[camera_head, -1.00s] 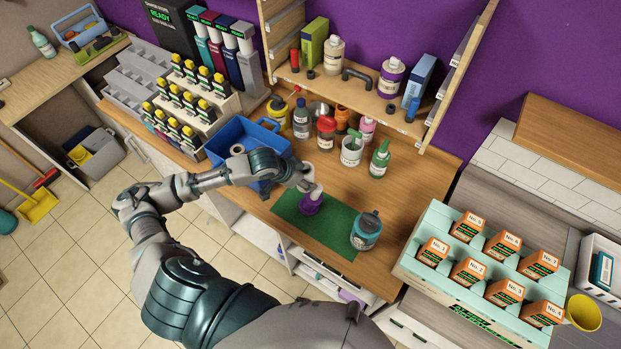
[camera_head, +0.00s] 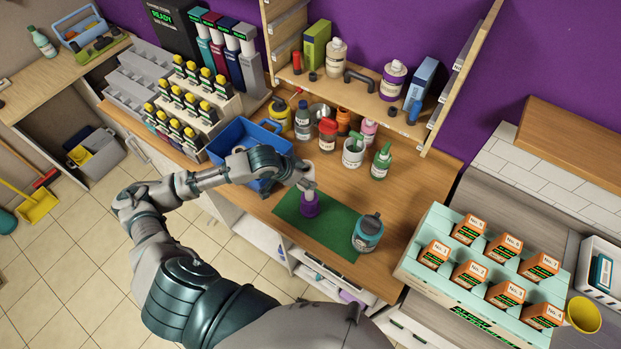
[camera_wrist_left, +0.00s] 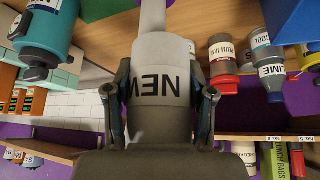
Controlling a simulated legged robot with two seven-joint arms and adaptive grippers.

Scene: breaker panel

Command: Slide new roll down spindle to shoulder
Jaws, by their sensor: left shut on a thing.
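My left gripper (camera_head: 308,187) is above the green mat on the bench, over a purple base (camera_head: 310,206). In the left wrist view its two fingers (camera_wrist_left: 160,92) are shut on either side of a grey roll (camera_wrist_left: 158,62) marked "NEW". A narrower pale cylinder, which looks like the spindle (camera_wrist_left: 152,14), continues from the roll's far end. The roll is lined up with it, but I cannot tell how much of the spindle is inside or where the shoulder is. My right gripper is not in view.
A teal canister (camera_head: 368,232) stands on the right part of the green mat (camera_head: 338,232). A blue crate (camera_head: 228,140) is left of the gripper. A mint rack (camera_head: 420,275) of orange boxes is at right.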

